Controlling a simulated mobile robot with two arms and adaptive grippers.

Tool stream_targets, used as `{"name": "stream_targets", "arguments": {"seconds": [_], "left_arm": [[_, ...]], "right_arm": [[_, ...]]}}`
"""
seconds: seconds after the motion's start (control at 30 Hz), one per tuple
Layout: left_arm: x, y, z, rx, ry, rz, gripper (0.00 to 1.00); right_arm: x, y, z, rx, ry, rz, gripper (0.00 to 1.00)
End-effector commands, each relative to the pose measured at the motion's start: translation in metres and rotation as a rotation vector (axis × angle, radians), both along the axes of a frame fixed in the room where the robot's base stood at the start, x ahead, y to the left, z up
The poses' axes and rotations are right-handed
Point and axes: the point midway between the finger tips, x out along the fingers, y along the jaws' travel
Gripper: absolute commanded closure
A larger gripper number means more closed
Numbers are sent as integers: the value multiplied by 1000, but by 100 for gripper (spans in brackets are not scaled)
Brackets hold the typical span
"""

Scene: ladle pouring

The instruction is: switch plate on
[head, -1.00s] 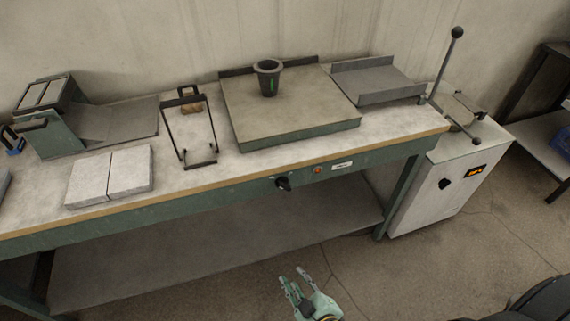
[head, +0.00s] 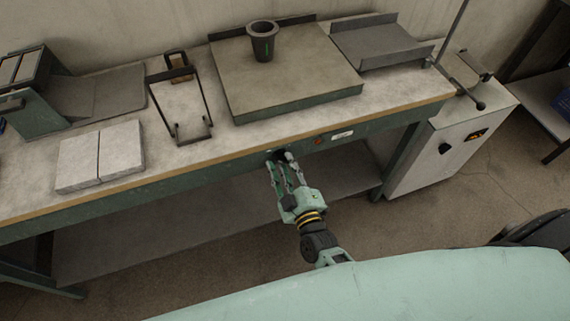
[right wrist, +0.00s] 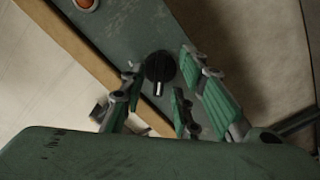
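The plate (head: 310,85) is a broad grey slab with green sides on the workbench. A dark cup (head: 263,42) stands upright on it. A black knob (right wrist: 158,66) with a pale pointer mark sits on the bench's green front panel; in the head view it is mostly hidden behind my fingers. My right gripper (head: 281,163) is at the panel, directly at the knob. In the right wrist view its green-padded fingers (right wrist: 162,82) are spread, with the knob between and just beyond the tips. I cannot tell whether any finger touches it. My left gripper is not in view.
An orange-red light (head: 318,141) and a white label (head: 342,135) are right of the knob. A black wire stand (head: 180,100), pale slabs (head: 100,156) and a grey tray (head: 380,45) are on the bench. A white cabinet (head: 450,150) stands at its right end.

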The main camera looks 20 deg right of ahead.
Motion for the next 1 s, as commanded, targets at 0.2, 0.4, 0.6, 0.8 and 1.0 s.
{"name": "stream_targets", "arguments": {"seconds": [0.2,0.4,0.6,0.8,1.0], "left_arm": [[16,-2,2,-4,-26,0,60],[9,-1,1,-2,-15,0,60],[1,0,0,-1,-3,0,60],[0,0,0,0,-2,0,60],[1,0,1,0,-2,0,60]], "right_arm": [[2,0,0,1,1,0,71],[2,0,0,1,1,1,82],[2,0,0,1,1,1,100],[1,0,0,1,1,1,100],[1,0,0,16,1,1,100]]}}
